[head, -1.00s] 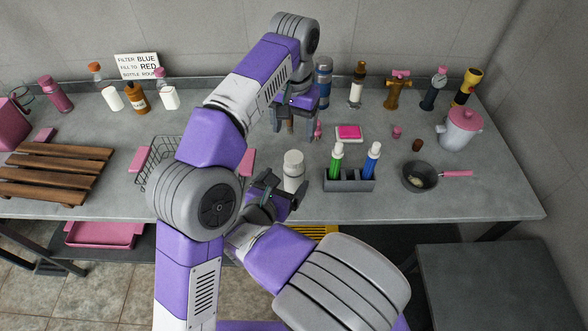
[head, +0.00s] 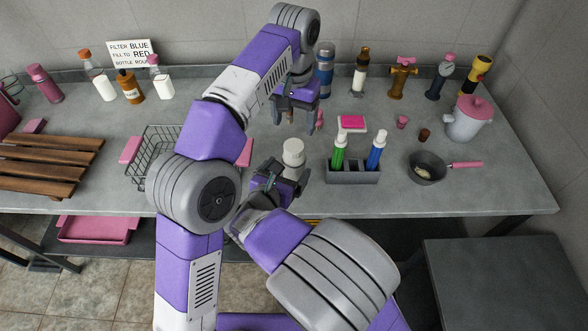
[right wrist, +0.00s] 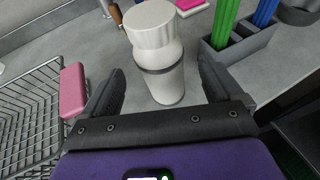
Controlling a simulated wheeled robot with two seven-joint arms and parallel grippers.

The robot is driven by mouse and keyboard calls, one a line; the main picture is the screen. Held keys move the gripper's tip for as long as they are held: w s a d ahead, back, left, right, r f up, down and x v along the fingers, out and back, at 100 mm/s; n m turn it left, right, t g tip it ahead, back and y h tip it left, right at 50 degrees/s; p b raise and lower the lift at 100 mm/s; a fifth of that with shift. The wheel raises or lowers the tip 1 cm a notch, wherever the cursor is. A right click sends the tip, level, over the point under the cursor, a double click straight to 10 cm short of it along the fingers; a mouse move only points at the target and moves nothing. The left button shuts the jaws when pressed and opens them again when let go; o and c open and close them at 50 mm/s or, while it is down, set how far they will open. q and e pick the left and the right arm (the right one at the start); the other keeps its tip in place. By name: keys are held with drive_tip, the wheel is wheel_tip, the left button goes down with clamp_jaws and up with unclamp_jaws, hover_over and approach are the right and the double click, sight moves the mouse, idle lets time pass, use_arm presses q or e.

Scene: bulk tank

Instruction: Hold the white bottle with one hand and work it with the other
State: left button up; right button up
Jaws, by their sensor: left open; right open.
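The white bottle (head: 292,158) stands upright on the grey counter near its front edge, its lower part hidden by my right gripper in the head view. In the right wrist view the bottle (right wrist: 160,68) has a ribbed white cap and a dark band below it. My right gripper (head: 283,174) is open, its two fingers (right wrist: 160,88) on either side of the bottle with gaps showing. My left gripper (head: 296,112) is open, pointing down above the counter, behind the bottle and higher up in the head view.
A wire basket (head: 152,160) with pink handles stands to the left. A grey holder (head: 352,176) with a green and a blue bottle stands close on the right, then a small pan (head: 427,168). Several bottles line the back wall. A wooden rack (head: 50,165) lies far left.

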sight(294, 145)
drive_tip(key=shift+x, duration=2.65)
drive_tip(key=shift+c, duration=0.4)
clamp_jaws()
use_arm(q)
drive_tip(key=n, duration=0.9)
drive_tip(key=shift+f, duration=0.15)
drive_tip(key=shift+f, duration=3.85)
